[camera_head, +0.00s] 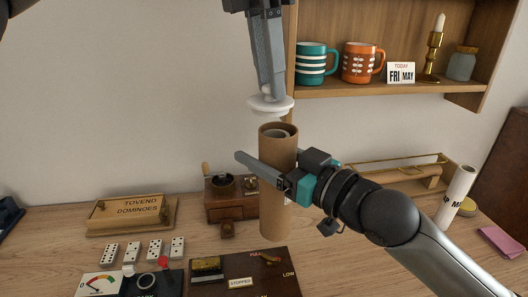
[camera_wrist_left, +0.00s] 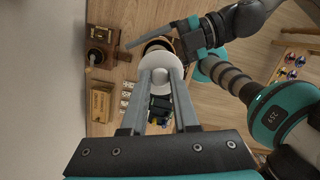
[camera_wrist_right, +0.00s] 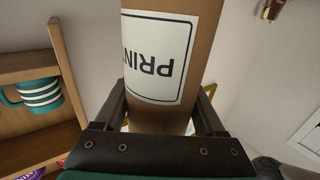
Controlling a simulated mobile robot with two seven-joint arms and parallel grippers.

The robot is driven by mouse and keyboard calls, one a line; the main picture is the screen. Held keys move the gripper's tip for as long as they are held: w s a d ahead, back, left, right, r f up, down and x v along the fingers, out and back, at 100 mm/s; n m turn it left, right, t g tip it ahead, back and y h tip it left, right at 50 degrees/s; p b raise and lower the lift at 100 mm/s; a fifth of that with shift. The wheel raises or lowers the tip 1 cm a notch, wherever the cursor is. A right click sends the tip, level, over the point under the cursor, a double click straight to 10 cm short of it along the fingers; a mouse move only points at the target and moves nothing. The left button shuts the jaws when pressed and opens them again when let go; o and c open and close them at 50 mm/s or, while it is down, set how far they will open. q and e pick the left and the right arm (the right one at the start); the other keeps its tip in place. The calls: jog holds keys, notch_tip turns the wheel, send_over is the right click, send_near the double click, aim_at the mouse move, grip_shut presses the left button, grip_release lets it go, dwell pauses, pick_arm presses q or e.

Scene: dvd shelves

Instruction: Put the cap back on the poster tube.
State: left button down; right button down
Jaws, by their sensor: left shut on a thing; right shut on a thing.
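The poster tube (camera_head: 278,190) is a brown cardboard cylinder standing upright on the wooden surface, its top end open. My right gripper (camera_head: 268,176) is shut around the tube's upper part; in the right wrist view the tube (camera_wrist_right: 165,112) with a PRINT label sits between its fingers. The white cap (camera_head: 270,105) is a flanged disc held above the tube's open top, apart from it and slightly left of its centre. My left gripper (camera_head: 268,88) points down and is shut on the cap, which also shows between its fingers in the left wrist view (camera_wrist_left: 158,62).
A wooden shelf (camera_head: 390,91) with a teal mug (camera_head: 311,64), an orange mug (camera_head: 358,63) and a candlestick stands at right behind. A coffee grinder (camera_head: 225,205) is close left of the tube. Dominoes (camera_head: 150,250), a dominoes box (camera_head: 133,211) and a control panel (camera_head: 245,277) lie in front and left.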

aim_at(278, 104)
pick_arm(q)
jog(key=r+n, duration=0.1)
jog(key=w+d+r+n, duration=0.1)
jog(key=n, duration=0.1)
jog(key=shift+d+r, duration=0.15)
jog(key=shift+r, duration=0.1)
jog(key=shift+f, duration=0.1)
jog(key=shift+f, duration=1.95)
jog(key=shift+f, duration=0.85)
jog(key=shift+f, duration=0.6)
jog(key=c, duration=0.6)
grip_release()
